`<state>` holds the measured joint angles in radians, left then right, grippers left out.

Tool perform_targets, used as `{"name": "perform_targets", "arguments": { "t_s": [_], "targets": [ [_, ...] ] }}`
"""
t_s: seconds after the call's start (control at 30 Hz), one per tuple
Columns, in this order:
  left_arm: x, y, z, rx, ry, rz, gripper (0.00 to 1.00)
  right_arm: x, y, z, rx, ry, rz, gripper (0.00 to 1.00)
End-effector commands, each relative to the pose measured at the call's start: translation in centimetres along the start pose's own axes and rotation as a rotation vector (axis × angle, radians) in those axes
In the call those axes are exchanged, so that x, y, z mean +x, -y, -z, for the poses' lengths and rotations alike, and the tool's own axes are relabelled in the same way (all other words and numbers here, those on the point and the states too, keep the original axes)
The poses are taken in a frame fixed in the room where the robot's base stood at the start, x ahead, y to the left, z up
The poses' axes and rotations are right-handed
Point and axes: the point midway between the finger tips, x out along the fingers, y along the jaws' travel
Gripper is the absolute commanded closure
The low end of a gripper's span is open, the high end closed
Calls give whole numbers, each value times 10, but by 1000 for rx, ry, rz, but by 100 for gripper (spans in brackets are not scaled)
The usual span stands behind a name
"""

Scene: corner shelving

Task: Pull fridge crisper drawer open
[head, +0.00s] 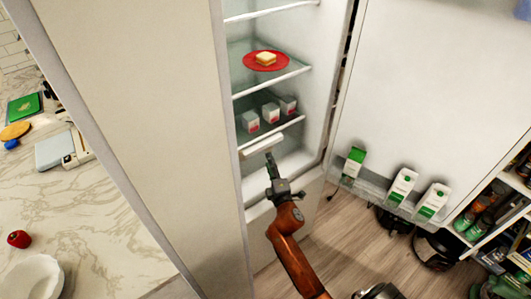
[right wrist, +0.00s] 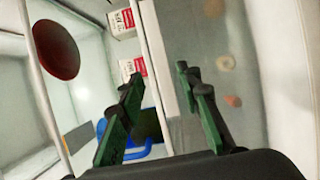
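The fridge stands open in the head view. The crisper drawer has a pale front bar (head: 262,146) below the lowest glass shelf. My right gripper (head: 269,160) is just in front of and below that bar, and its tips overlap the bar's lower edge in the picture. In the right wrist view the two green-padded fingers (right wrist: 158,92) are spread apart. A pale edge strip (right wrist: 152,45) runs between them, beside a grey translucent panel (right wrist: 180,110) with a few small round items behind it. I cannot tell whether a finger touches the strip. My left gripper is not in view.
Small cartons (head: 270,112) stand on the shelf above, and a red plate (head: 280,62) with food is higher. The open fridge door (head: 430,80) is at the right, with milk cartons (head: 403,186) in its rack. A marble counter (head: 80,215) lies left.

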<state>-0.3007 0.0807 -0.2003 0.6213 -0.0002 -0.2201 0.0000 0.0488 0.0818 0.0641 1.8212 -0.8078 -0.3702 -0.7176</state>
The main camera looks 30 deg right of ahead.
Motion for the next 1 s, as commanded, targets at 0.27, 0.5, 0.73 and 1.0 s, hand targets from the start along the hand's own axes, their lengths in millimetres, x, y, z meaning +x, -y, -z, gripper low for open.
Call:
{"name": "perform_targets", "arguments": {
  "t_s": [0.27, 0.5, 0.73, 1.0],
  "targets": [
    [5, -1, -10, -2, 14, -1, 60, 44, 1, 0, 1, 0, 0, 68],
    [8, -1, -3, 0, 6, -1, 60, 67, 2, 0, 2, 0, 2, 68],
    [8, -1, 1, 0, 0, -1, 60, 70, 1, -1, 3, 1, 3, 68],
    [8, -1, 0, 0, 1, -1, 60, 70, 1, 0, 3, 0, 3, 80]
  ]
}}
